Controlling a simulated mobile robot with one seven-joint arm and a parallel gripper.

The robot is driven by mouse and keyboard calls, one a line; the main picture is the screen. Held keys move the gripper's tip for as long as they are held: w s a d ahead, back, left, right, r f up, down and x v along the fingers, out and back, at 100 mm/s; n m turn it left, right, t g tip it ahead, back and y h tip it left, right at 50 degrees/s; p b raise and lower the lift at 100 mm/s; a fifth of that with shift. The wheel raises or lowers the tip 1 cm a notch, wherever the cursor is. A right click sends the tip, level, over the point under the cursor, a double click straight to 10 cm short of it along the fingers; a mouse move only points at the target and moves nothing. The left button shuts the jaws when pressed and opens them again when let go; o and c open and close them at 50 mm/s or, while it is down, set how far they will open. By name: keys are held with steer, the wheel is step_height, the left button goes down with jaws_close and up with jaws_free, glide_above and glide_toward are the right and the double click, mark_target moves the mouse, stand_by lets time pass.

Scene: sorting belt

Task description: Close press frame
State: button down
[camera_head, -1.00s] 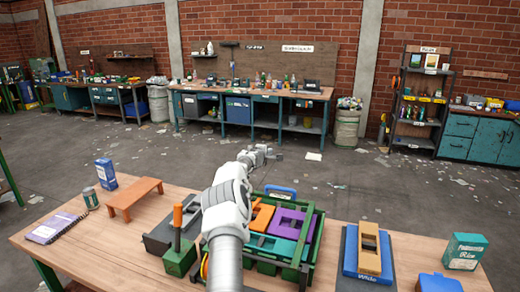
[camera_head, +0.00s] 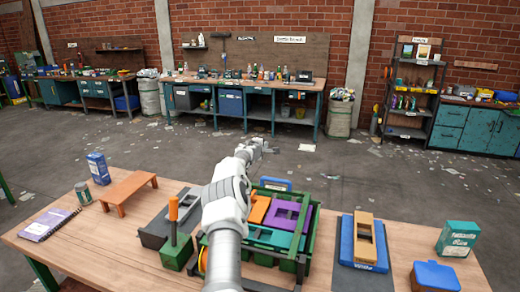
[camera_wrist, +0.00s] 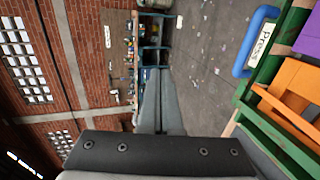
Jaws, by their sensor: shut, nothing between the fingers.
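The press frame (camera_head: 312,222) is a green open-topped frame on the table, right of my forearm. A blue handle (camera_head: 275,184) stands at its far edge. In the wrist view the blue handle (camera_wrist: 254,42) shows beside a white label reading "Press" on the green edge (camera_wrist: 285,125). Orange, purple and teal pieces with cut-outs lie inside the frame. My gripper (camera_head: 260,146) is shut and empty, beyond and above the frame's far left corner. Its fingers (camera_wrist: 160,85) show together in the wrist view, apart from the handle. My arm hides the frame's left part.
A grey block and a green block with an orange upright handle (camera_head: 174,225) stand left of my arm. A blue block (camera_head: 365,243) with a tan top and a teal box (camera_head: 457,239) stand right. An orange stand (camera_head: 128,190) is at the left.

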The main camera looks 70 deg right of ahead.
steer(key=b+v, duration=1.2)
steer(key=v, duration=0.5)
steer(key=shift+s+a+r, duration=0.15)
